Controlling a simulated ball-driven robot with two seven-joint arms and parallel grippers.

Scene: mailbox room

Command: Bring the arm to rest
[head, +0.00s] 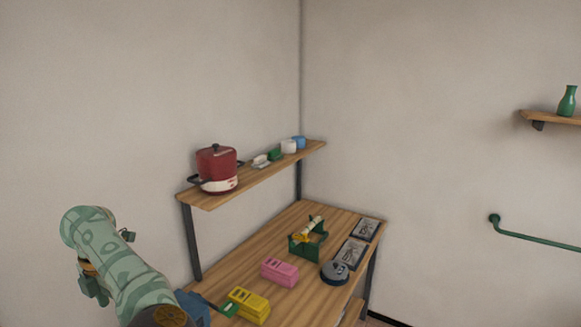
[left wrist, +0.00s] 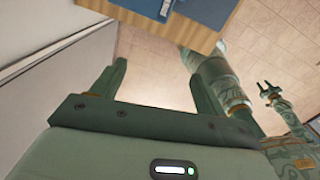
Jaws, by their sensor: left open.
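My left arm (head: 120,270) is raised at the lower left of the head view, bent at a high joint, with its far end hanging down beside the wooden table. My left gripper (left wrist: 162,85) fills the left wrist view; its two fingers are spread apart with nothing between them, above the tiled floor. My right gripper (left wrist: 269,90) shows small at the right of the left wrist view, its two prongs apart and empty. The right arm is not in the head view.
The wooden table (head: 240,272) holds a yellow block (head: 249,304), a pink block (head: 279,271), a green holder (head: 307,245) and a round grey device (head: 334,272). A red cooker (head: 217,168) stands on the raised shelf (head: 262,177). A pale wall (left wrist: 65,75) is left in the wrist view.

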